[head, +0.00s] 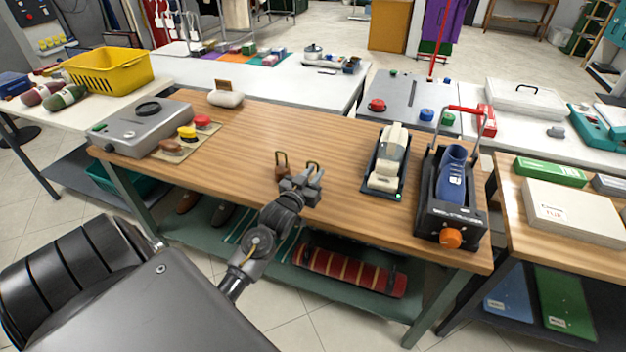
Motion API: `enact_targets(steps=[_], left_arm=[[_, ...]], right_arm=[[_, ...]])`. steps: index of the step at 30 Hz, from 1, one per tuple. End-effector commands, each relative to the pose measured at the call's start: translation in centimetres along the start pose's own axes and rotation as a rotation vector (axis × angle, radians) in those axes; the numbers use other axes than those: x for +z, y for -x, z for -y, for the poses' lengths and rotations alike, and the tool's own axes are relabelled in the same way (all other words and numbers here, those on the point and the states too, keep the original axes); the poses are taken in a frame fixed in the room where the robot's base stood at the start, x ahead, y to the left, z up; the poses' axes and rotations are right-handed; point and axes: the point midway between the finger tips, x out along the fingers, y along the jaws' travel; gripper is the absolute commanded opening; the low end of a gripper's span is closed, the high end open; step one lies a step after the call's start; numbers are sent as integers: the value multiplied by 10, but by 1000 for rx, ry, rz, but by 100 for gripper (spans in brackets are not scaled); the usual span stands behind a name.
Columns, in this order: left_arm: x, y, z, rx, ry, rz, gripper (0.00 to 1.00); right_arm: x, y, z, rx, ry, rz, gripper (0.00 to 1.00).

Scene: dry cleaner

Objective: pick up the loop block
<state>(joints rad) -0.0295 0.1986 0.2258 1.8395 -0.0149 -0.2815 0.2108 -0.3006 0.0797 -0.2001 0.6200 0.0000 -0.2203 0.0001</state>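The left one is a brown block with a dark brass loop (282,172). Nothing is visibly held. My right gripper is out of view.
To the left are a grey machine (140,125), a pad with red and yellow knobs (187,138) and a white pouch (226,99). To the right are a cream-and-black device (386,165) and a shoe stretcher (451,205) with a blue shoe. The middle tabletop is clear.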

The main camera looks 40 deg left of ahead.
Motion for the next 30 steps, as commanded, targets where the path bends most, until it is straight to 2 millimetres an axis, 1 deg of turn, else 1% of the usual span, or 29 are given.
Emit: enact_targets(steps=[1, 3, 9, 12, 14, 26, 30], left_arm=[[-1, -4, 0, 0, 0, 0, 20], [0, -7, 0, 0, 0, 0, 20], [0, -7, 0, 0, 0, 0, 20], [0, -7, 0, 0, 0, 0, 7], [0, -7, 0, 0, 0, 0, 0], [0, -7, 0, 0, 0, -1, 0], [-3, -7, 0, 0, 0, -1, 0]], right_arm=[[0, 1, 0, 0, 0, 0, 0], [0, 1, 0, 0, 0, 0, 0], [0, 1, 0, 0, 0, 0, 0], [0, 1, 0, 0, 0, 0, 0], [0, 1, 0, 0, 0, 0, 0], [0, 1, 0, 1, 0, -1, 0], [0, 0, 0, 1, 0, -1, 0]])
